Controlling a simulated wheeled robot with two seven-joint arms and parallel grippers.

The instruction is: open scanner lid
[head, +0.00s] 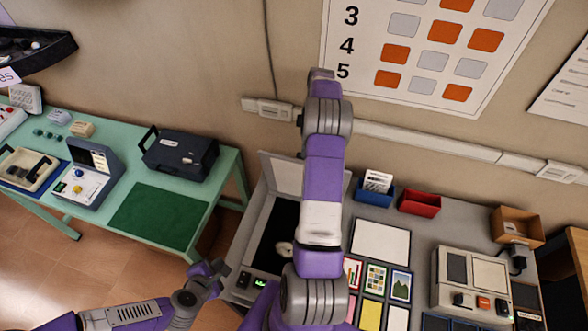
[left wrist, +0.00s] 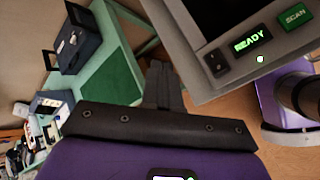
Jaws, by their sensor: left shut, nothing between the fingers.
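The grey scanner (head: 256,225) stands at the left of the grey desk. Its pale lid (head: 283,172) stands raised at the back, and the dark bed (head: 285,218) is uncovered. A small pale object (head: 284,248) shows on the bed. The left wrist view shows the scanner's front panel (left wrist: 225,85), with a green READY display and a SCAN button. My left gripper (head: 212,268) is low, in front of the scanner's left corner. Its fingers (left wrist: 161,72) are shut, empty and apart from the scanner. My right arm rises across the scanner and hides part of the lid and bed; its gripper cannot be made out.
A green table (head: 228,165) on the left holds a black case (head: 180,155) and a blue-grey device (head: 88,175). A blue bin (head: 375,193), a red bin (head: 420,203), picture cards and a beige device (head: 470,285) are on the right. A gap separates table and desk.

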